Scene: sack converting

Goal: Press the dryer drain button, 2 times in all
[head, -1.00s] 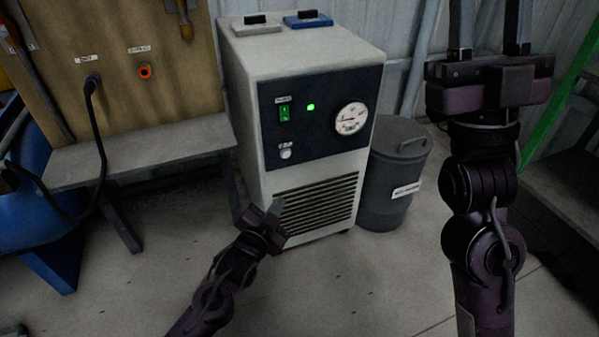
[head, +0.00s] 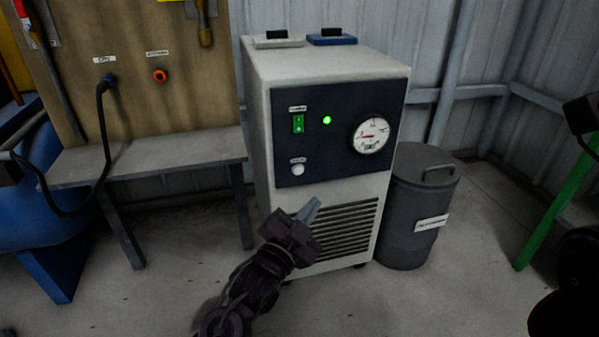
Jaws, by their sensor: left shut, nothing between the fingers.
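The dryer is a white cabinet (head: 262,130) with a dark front panel. The round white drain button (head: 297,170) sits at the panel's lower left, under a small label.
A grey lidded bin (head: 412,225) stands right of the dryer. A grey bench (head: 150,160) and a wooden board (head: 150,100) with a plugged cable are on the left. A green post (head: 550,205) is at right.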

